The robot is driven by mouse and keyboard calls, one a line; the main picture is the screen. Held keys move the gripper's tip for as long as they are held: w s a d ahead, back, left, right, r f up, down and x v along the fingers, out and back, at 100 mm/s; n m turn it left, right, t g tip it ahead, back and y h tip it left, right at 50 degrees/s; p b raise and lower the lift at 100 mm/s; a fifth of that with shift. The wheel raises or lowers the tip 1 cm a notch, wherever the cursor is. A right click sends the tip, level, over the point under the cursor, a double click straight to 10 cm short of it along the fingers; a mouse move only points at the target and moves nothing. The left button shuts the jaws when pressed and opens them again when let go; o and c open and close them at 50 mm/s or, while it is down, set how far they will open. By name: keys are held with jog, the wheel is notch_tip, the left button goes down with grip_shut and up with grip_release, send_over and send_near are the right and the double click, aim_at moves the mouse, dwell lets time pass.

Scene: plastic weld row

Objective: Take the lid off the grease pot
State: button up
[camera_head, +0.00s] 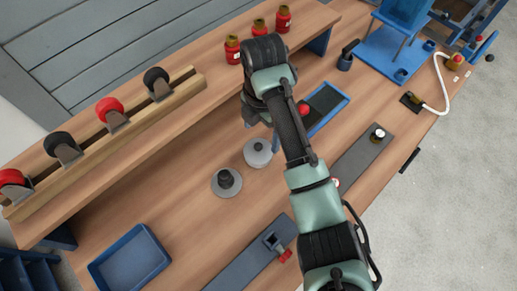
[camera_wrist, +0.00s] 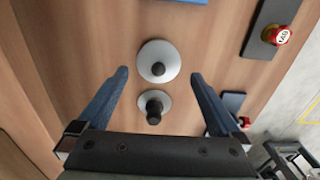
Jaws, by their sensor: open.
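A pale round pot (camera_head: 258,153) with a light lid and a black knob stands on the wooden bench; it looks like the grease pot. In the wrist view its pale lid (camera_wrist: 158,60) and black knob face my camera. My gripper (camera_wrist: 160,73) is open and empty, its two blue fingers spread on either side of the view, with the pot between and beyond their tips. I cannot tell its height above the knob. In the head view my arm partly hides the gripper.
A grey disc (camera_head: 227,183) with a dark knob stands close beside the pot, and also shows between my fingers. A blue tray (camera_head: 130,258), a rail of casters (camera_head: 110,125) and red bottles (camera_head: 258,27) are around. Bare wood lies left of the pot.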

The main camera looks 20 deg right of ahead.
aim_at(259, 144)
jog(key=shift+a+f, duration=0.15)
jog(key=shift+f, duration=1.25)
jog(key=shift+a+f, duration=0.15)
jog(key=shift+f, duration=1.2)
jog(key=c, duration=1)
